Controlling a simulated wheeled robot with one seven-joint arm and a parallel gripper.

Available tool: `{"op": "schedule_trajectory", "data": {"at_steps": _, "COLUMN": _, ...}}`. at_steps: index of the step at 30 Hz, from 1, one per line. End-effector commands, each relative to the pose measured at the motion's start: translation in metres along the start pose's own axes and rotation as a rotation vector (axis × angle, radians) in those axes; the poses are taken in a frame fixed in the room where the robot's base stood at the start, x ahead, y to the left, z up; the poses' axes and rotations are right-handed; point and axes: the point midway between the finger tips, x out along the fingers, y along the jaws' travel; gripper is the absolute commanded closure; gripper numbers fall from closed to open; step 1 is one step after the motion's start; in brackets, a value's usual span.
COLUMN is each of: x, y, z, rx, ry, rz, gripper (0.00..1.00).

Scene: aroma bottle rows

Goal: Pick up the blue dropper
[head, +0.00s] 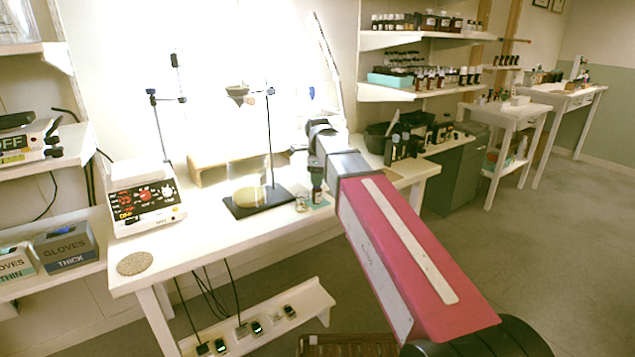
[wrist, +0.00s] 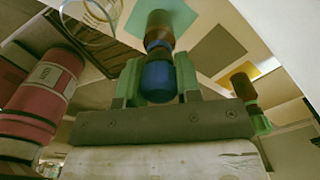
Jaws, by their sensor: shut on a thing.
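The blue dropper (wrist: 159,82) shows as a rounded blue bulb with a dark collar in the wrist view. My gripper (wrist: 158,76) is shut on it, with a green finger on each side. A brown bottle body (wrist: 160,24) is in line beyond the dropper; I cannot tell whether the dropper is still seated in it. In the head view my gripper (head: 318,150) is over the right part of the white table, at the end of my pink arm. A small dark bottle (head: 316,186) shows just below it. The blue bulb is not clear in the head view.
A brown bottle with a green top (wrist: 260,125) stands near a yellow square, at right in the wrist view. In the head view a black-based stand (head: 258,201) is left of my gripper, and a white device (head: 147,206) is farther left. The table's front left is mostly clear.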

Motion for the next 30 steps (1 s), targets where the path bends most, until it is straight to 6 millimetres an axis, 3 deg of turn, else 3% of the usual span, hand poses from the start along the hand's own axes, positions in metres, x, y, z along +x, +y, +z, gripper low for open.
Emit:
{"op": "schedule_trajectory", "data": {"at_steps": 18, "x": -0.087, "y": -0.001, "z": 0.000, "rx": 0.000, "ry": 0.000, "rz": -0.001, "gripper": 0.74}}
{"op": "schedule_trajectory", "data": {"at_steps": 30, "x": -0.098, "y": 0.000, "z": 0.000, "rx": 0.000, "ry": 0.000, "rz": 0.000, "gripper": 0.74}}
